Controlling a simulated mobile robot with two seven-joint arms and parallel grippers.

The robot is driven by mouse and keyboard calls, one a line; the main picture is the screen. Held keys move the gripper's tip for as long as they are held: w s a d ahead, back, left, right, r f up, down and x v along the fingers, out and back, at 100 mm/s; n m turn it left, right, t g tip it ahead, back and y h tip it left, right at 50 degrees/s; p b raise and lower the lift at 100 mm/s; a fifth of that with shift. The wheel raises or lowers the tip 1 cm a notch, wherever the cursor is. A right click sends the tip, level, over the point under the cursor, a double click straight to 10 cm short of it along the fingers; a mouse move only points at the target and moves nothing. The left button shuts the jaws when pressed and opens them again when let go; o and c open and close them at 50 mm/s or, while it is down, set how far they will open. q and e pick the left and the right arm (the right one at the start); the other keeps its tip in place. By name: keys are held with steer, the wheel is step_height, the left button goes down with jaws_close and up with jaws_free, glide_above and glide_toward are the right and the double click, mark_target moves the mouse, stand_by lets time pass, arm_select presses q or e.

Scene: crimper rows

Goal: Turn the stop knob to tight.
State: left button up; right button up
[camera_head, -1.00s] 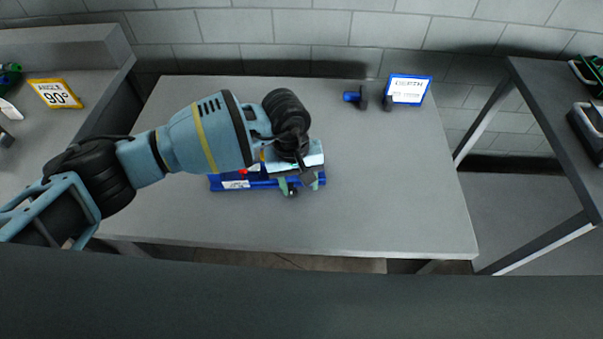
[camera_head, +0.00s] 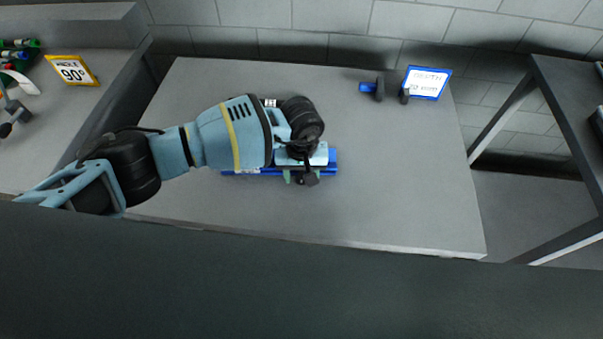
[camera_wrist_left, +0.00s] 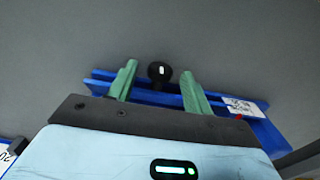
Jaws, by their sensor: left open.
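The stop knob (camera_wrist_left: 159,72) is small, round and black with a white mark, at the edge of a blue fixture (camera_wrist_left: 160,97) in the left wrist view. The green fingers of my left gripper (camera_wrist_left: 159,76) are apart, one on each side of the knob. I cannot tell whether either finger touches it. In the head view my left gripper (camera_head: 300,178) is over the front of the blue fixture (camera_head: 331,158), and my wrist hides much of the fixture. A white label (camera_wrist_left: 242,107) and a red spot show on the fixture. My right gripper is not in view.
The fixture lies on a grey table (camera_head: 400,190) with free room to its right. A small blue and black part (camera_head: 372,88) and a blue-framed sign (camera_head: 427,82) stand at the back right. A yellow-framed 90° sign (camera_head: 72,71) stands on the left-hand counter.

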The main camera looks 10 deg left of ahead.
arm_select(q)
steer(key=shift+f, duration=0.2)
steer(key=c, duration=1)
steer(key=shift+d+f+y+b, duration=0.1)
steer(key=shift+d+y+b, duration=0.05)
steer(key=shift+y+b, duration=0.4)
steer(key=shift+d+f+y+b, duration=0.15)
steer(key=shift+y+b, duration=0.2)
steer(key=shift+y, duration=0.4)
steer(key=shift+r, duration=0.15)
steer(key=o, duration=1)
steer(key=shift+r, duration=0.1)
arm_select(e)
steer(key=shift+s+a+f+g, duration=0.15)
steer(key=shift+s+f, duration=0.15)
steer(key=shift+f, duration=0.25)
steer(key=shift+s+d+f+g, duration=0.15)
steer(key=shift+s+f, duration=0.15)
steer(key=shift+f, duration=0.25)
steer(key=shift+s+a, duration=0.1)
